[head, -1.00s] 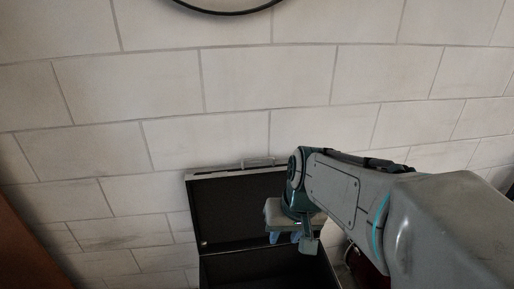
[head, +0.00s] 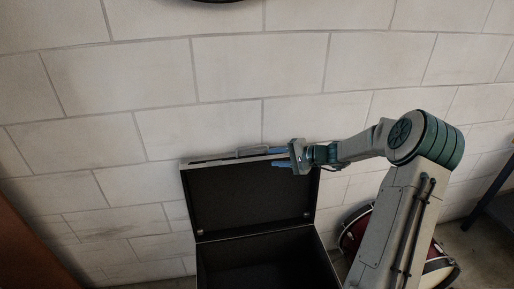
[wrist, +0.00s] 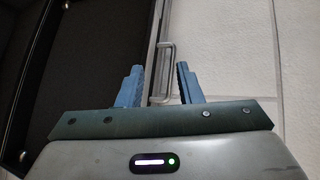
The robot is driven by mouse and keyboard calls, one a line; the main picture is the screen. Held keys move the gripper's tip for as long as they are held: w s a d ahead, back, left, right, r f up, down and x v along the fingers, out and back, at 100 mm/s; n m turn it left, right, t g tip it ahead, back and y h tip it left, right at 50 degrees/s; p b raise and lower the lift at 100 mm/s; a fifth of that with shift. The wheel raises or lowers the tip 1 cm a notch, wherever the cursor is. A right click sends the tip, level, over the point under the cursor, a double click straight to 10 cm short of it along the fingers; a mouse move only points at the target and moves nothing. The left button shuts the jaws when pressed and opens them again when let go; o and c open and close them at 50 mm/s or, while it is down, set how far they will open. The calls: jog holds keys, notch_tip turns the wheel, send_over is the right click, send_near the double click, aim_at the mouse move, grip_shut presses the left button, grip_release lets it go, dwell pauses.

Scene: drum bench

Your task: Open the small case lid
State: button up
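The small case is black with a silvery rim. Its lid (head: 245,198) stands raised, near upright against the wall, with its dark inside facing me. The case's lower box (head: 265,265) is open and looks empty where visible. The metal handle (head: 252,151) is on the lid's top edge, and the handle also shows in the wrist view (wrist: 168,48). My gripper (head: 280,157) is at the top edge, right of the handle. In the wrist view, its blue fingers (wrist: 159,68) are apart, with the lid's edge and handle between them in the picture; contact cannot be told.
A pale block wall (head: 230,70) stands close behind the case. A red drum (head: 352,235) is on the floor at the right, partly behind my arm. A dark stand or table (head: 495,205) is at the far right. A brown panel (head: 25,235) is at the left edge.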

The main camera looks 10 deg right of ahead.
aim_at(257, 156)
jog(key=w+d+f+m+t, duration=0.1)
jog(key=w+d+m+t, duration=0.15)
jog(key=d, duration=0.25)
jog(key=p+x, duration=0.3)
jog(key=x, duration=1.1)
jog(key=shift+a+p, duration=0.1)
jog(key=shift+p, duration=0.2)
jog(key=shift+c, duration=0.3)
grip_shut()
jog(key=shift+f, duration=0.1)
